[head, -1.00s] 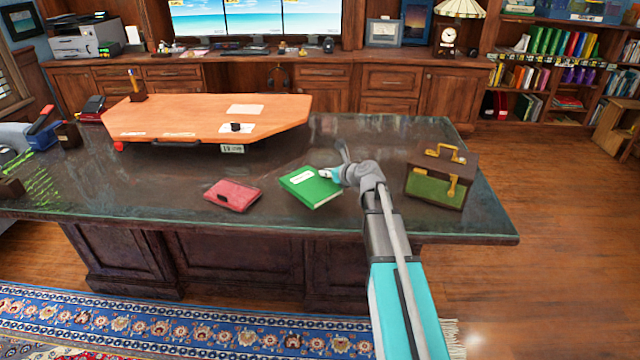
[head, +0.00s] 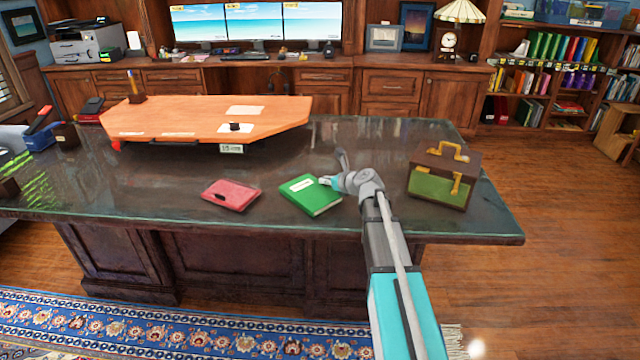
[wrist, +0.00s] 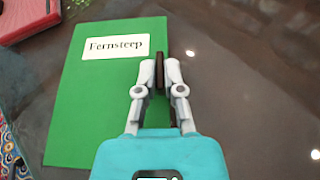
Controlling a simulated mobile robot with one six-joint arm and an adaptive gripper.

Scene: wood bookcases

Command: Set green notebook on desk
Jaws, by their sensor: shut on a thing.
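The green notebook (head: 311,194) has a white label and appears to lie flat on the dark desk (head: 150,195), right of a red folder-like item. In the wrist view the notebook (wrist: 95,110) shows its label reading "Fernsteep". My gripper (head: 326,182) is at the notebook's right side. In the wrist view my gripper (wrist: 160,72) is shut with its fingertips astride the notebook's right edge, and a dark strip shows between them. I cannot tell whether the notebook is slightly off the desk surface.
The red item (head: 231,194) lies left of the notebook. A brown and green case (head: 443,177) stands to the right. An orange board (head: 205,117) covers the desk's back left. Bare desk lies between the notebook and the board.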

